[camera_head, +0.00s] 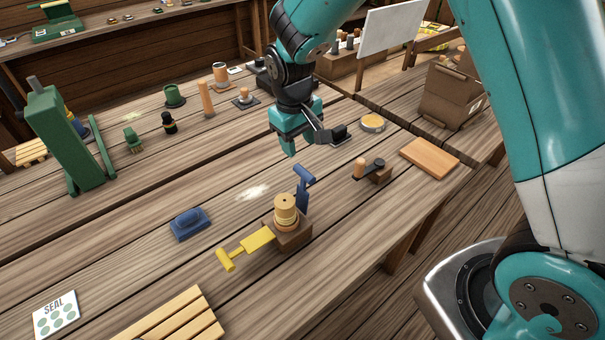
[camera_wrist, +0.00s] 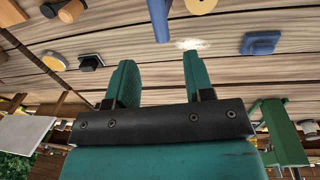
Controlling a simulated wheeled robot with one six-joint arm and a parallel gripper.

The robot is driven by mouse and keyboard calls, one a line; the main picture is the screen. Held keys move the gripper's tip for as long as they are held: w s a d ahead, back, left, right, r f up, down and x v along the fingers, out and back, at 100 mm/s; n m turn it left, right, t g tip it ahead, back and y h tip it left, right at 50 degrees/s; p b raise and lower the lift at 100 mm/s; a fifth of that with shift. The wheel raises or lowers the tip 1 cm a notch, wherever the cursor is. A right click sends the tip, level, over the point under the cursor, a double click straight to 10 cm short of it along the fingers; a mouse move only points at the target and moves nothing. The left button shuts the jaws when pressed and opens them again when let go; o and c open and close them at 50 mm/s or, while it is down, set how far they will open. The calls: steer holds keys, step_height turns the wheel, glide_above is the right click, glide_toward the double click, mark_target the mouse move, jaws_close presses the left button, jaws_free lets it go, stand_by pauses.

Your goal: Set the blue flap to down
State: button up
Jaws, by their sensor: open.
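The blue flap (camera_head: 303,192) stands raised, roughly upright, at the far side of a small wooden block (camera_head: 292,238), with its bar handle at the top. A yellow flap (camera_head: 247,246) extends low to the left from the same block. A ridged wooden cylinder (camera_head: 287,210) stands on the block. My gripper (camera_head: 289,147) is open and empty, above the table and behind the blue flap, apart from it. In the wrist view, my gripper's fingers (camera_wrist: 160,80) are spread, and the blue flap (camera_wrist: 159,18) shows beyond the gap between them. Its lower part is cut off there.
A blue block (camera_head: 190,223) lies left of the flaps. A wooden block with a dark lever (camera_head: 374,170), a round tin (camera_head: 372,124) and an orange-brown board (camera_head: 429,157) are to the right. A green press-like stand (camera_head: 62,140) is at left. Table between is mostly clear.

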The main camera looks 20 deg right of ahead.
mark_target(303, 178)
steer(key=f+p, duration=0.1)
steer(key=f, duration=0.3)
steer(key=f+p, duration=0.1)
steer(key=f, duration=0.3)
steer(key=d+f+p, duration=0.1)
steer(key=f, duration=0.3)
steer(key=shift+w, duration=0.15)
steer(key=shift+c, duration=0.5)
jaws_close()
